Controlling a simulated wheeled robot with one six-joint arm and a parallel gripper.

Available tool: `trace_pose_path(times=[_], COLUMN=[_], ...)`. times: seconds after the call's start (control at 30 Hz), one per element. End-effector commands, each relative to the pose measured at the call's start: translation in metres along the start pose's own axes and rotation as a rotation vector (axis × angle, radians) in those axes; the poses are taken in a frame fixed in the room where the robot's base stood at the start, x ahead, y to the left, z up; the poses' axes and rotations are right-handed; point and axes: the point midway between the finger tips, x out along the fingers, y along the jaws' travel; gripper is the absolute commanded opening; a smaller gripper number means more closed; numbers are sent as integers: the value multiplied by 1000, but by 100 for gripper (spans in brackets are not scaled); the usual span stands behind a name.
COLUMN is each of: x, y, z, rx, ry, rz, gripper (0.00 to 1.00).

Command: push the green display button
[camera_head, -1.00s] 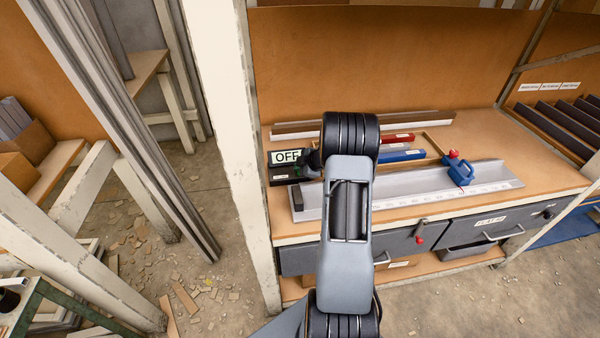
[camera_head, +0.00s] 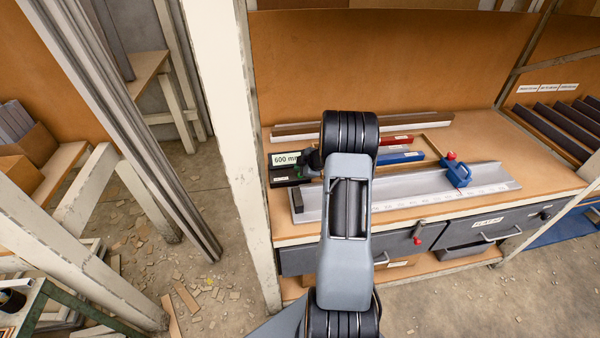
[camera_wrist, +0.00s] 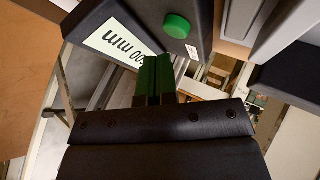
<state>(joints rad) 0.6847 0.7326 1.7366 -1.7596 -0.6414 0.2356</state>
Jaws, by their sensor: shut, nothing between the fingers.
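The display box (camera_head: 284,180) stands at the left of the bench, and its screen (camera_head: 284,160) reads "600 mm". In the wrist view the screen (camera_wrist: 120,47) shows part of that reading. Beside it, on the dark box face, is the round green display button (camera_wrist: 177,26). My gripper (camera_wrist: 156,60) has its green fingers shut together and empty. The fingertips are close to the box, just below the button in the picture and apart from it in this view. In the head view my arm hides most of the gripper and the button cannot be made out.
A long grey channel with a ruler (camera_head: 440,198) lies along the bench front, with a blue stop block (camera_head: 459,174) on it. Red and blue bars (camera_head: 398,157) lie in a tray behind. A pale post (camera_head: 228,150) stands left of the bench.

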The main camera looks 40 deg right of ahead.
Motion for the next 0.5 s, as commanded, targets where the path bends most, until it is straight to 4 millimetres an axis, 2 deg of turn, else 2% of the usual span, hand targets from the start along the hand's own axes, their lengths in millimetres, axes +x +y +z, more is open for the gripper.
trace_pose_path(times=[0.27, 0.5], x=[0, -10], y=[0, 7], z=[0, -7], rx=[0, 0], ry=[0, 0], rz=[0, 0], gripper=[0, 0])
